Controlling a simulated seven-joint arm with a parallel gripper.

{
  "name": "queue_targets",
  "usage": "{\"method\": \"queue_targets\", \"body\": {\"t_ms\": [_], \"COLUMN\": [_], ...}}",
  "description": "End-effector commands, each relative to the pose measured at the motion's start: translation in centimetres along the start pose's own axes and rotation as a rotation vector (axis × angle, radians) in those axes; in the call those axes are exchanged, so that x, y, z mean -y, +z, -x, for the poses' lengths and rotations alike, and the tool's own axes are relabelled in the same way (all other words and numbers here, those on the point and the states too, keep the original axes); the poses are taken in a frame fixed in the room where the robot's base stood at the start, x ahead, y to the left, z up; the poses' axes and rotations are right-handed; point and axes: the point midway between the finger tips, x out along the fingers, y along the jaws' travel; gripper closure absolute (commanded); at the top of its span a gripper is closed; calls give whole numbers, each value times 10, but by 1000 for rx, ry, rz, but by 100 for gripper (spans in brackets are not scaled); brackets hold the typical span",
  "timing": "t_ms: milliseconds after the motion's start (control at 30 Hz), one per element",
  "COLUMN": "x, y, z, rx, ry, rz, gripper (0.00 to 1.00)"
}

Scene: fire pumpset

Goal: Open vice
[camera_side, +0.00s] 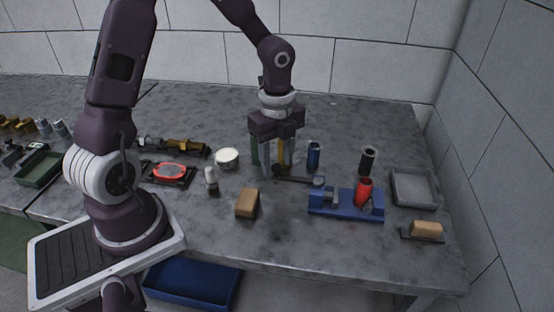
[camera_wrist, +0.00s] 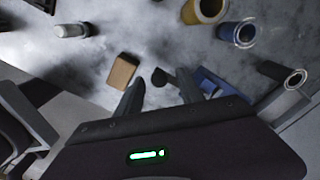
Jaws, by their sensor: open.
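The blue vice (camera_side: 330,207) stands on the grey bench right of centre, with a red cylindrical part (camera_side: 364,192) upright at its jaws. A dark handle bar (camera_side: 296,180) with a round knob reaches left from the vice. My gripper (camera_side: 275,165) points down over the knob end of the handle. In the wrist view my gripper (camera_wrist: 160,90) is open, and the knob (camera_wrist: 159,77) shows between the fingertips. I cannot tell whether the fingers touch it. Part of the vice (camera_wrist: 208,82) shows just right of the right finger.
A tan block (camera_side: 247,203) lies left of the vice. Green, yellow and blue cylinders (camera_side: 313,155) stand behind the handle. A black cylinder (camera_side: 367,160), a grey tray (camera_side: 414,188) and another tan block (camera_side: 426,229) are to the right. The bench front is clear.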

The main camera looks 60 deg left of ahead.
Motion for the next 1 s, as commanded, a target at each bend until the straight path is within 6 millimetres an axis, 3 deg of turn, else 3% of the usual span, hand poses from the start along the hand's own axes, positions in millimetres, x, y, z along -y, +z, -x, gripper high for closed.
{"method": "queue_targets", "body": {"t_ms": [300,700,767,833,1000], "x": [1,-3,-12,-32,-103], "y": [0,-2,-5,-12,-35], "z": [59,70,82,105,160], "rx": [1,13,46,95,21], "ry": [-5,-7,-28,-89,-322], "rz": [2,26,109,297,929], "gripper": [55,55,55,55,55]}}
